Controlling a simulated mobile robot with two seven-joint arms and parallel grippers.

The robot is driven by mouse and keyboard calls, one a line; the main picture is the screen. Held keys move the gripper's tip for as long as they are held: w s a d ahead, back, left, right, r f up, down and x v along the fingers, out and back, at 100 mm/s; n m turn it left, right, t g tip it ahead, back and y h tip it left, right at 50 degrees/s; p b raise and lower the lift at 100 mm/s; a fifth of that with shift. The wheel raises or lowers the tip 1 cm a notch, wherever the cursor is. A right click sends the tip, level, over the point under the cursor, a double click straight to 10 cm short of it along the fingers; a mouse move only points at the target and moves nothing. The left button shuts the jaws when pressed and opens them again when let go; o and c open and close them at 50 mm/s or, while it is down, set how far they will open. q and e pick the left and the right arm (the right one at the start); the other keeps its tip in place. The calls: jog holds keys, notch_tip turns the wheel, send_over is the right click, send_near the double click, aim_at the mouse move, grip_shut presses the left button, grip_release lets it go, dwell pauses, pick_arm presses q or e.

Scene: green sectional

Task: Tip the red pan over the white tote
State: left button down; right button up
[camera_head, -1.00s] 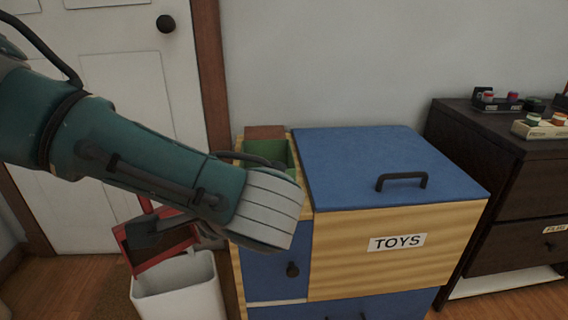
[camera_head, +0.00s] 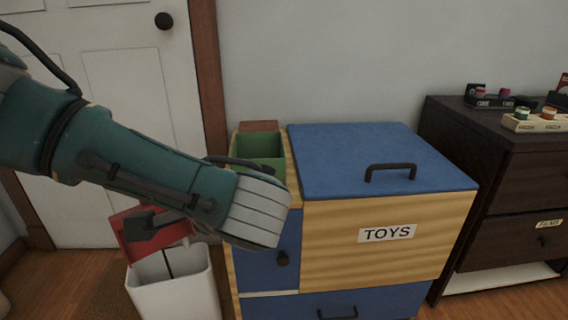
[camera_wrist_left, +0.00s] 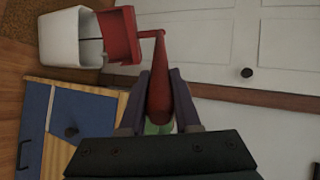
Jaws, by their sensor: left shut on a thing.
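The red pan (camera_head: 180,232) is at the lower left of the head view, steeply tilted, just above the white tote (camera_head: 178,298). In the left wrist view the pan (camera_wrist_left: 118,36) is at the tote's opening, and the tote (camera_wrist_left: 65,40) is at the upper left. My left gripper (camera_head: 148,230) is shut on the pan's red handle, which runs between its fingers (camera_wrist_left: 158,98). A thin dark line shows inside the tote; I cannot tell what it is. The gripper and arm hide part of the pan. My right gripper is in neither view.
A wooden toy chest (camera_head: 340,240) with a blue lid and drawers stands right of the tote. A green bin (camera_head: 258,146) is at its left top. A dark cabinet (camera_head: 500,150) is farther right. A white door (camera_head: 125,90) is behind.

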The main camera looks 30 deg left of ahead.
pick_arm(q)
jog(key=shift+r, duration=0.15)
jog(key=w+a+r+p, duration=0.1)
jog(key=a+r+p, duration=0.1)
jog(key=a, duration=0.1)
jog(key=w+a+r+h+p, duration=0.1)
jog(key=a+r+p, duration=0.1)
jog(key=a, duration=0.1)
jog(key=w+a+r+h+p, duration=0.1)
jog(key=a+p, duration=0.1)
jog(key=a, duration=0.1)
jog(key=shift+w+a+r+g, duration=0.15)
jog(key=shift+a+r+g, duration=0.05)
jog(key=shift+r+g, duration=0.2)
jog(key=w+a+r+h+b, duration=0.2)
jog(key=w+a+r+b, duration=0.1)
jog(key=a, duration=0.5)
jog(key=shift+w+a+r+g+h, duration=0.2)
jog(key=shift+a+r+g+h, duration=0.2)
jog(key=shift+r, duration=0.45)
jog(key=shift+d, duration=0.1)
